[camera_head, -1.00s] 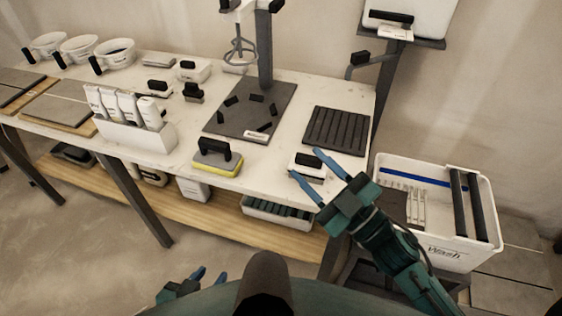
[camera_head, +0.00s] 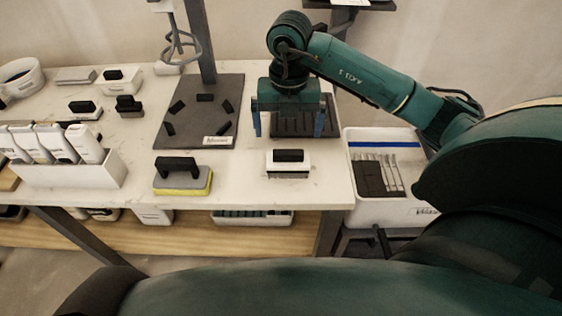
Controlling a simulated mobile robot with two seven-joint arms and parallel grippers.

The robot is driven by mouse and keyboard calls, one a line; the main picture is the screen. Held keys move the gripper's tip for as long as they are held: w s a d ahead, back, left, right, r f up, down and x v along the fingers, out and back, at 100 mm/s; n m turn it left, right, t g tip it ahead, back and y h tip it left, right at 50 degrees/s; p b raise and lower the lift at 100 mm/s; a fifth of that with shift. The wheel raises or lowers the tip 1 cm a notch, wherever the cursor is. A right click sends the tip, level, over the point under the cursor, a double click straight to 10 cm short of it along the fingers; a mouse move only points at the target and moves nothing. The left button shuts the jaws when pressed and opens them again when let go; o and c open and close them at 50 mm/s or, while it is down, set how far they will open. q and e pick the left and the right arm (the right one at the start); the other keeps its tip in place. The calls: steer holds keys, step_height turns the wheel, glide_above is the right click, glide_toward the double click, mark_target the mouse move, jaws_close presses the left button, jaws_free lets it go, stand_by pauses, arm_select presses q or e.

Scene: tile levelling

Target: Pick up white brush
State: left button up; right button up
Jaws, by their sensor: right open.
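The white brush (camera_head: 289,172), a small white block with a black handle on top, lies on the table near its right front edge. My right gripper (camera_head: 289,132) points down with its two blue fingers spread wide, empty, just behind and above the brush in the picture. It does not touch the brush as far as I can see. My left gripper is not in view.
A grey sponge float with a yellow base (camera_head: 183,179) stands left of the brush. A dark mixer board (camera_head: 203,130) and a ribbed black mat (camera_head: 300,122) lie behind. A white wash bin (camera_head: 390,212) stands right of the table (camera_head: 232,188).

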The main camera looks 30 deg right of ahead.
mark_target(288, 152)
steer(key=f, duration=1)
steer(key=shift+s+f, duration=0.2)
steer(key=shift+f, duration=0.05)
steer(key=shift+c, duration=0.2)
steer(key=c, duration=0.8)
